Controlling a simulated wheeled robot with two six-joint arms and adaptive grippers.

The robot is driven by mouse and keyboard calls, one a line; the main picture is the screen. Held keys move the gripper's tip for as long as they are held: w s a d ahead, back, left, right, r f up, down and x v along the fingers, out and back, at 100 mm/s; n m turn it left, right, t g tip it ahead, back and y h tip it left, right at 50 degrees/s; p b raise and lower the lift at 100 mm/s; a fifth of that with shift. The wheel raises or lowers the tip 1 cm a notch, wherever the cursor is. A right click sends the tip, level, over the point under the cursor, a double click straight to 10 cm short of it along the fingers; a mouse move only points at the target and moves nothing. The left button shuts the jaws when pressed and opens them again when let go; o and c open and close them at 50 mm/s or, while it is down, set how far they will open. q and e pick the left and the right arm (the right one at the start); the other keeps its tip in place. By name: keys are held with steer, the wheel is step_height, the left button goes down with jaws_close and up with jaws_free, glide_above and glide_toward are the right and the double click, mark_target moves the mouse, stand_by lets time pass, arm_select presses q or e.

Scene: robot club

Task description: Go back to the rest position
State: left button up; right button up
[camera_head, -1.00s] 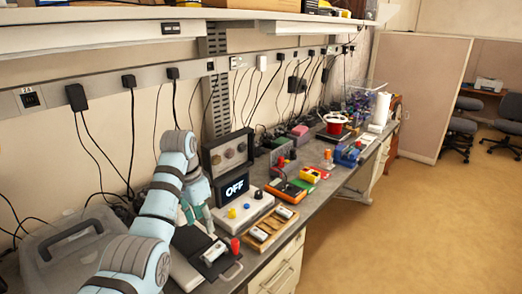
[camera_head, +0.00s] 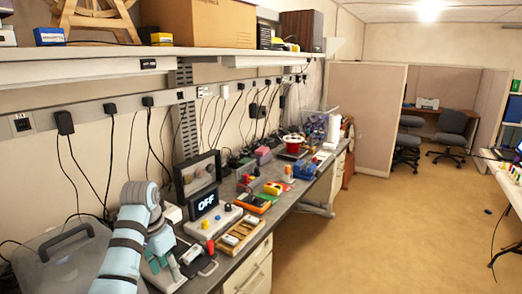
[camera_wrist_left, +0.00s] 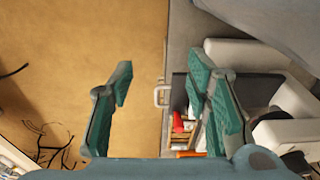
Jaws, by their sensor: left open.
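My left gripper (camera_head: 163,263) hangs over the near end of the grey workbench (camera_head: 213,267) in the head view, low beside the wall side. Its green-padded fingers stand wide apart in the left wrist view (camera_wrist_left: 160,85), with nothing between them. Below them the wrist view shows the tan floor on the left and the bench edge on the right. My right gripper is in neither view.
A display reading OFF (camera_head: 203,204), a white button box (camera_head: 212,223) and a wooden tray (camera_head: 233,245) stand beyond the gripper. A grey case (camera_head: 62,258) is at lower left. A shelf (camera_head: 100,61) runs above. The floor (camera_head: 370,235) at right is mostly clear.

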arm_select(q)
steer(key=s+a+f+n+t+y, duration=0.1)
steer(key=s+f+n, duration=0.1)
steer(key=s+f, duration=0.55)
steer(key=s+a+f+n, duration=0.1)
steer(key=s+f, duration=0.4)
steer(key=f, duration=0.6)
steer(key=s+f+n+t, duration=0.1)
steer(key=s+n, duration=0.1)
steer(key=s, duration=2)
step_height(320, 180, down, 25)
steer(key=s+a+g+b, duration=0.1)
steer(key=s+b, duration=0.2)
steer(key=b, duration=0.1)
steer(key=s+f+n+g+b, duration=0.1)
steer(key=s+f, duration=1.2)
steer(key=shift+a+b, duration=0.25)
steer(key=shift+b, duration=0.15)
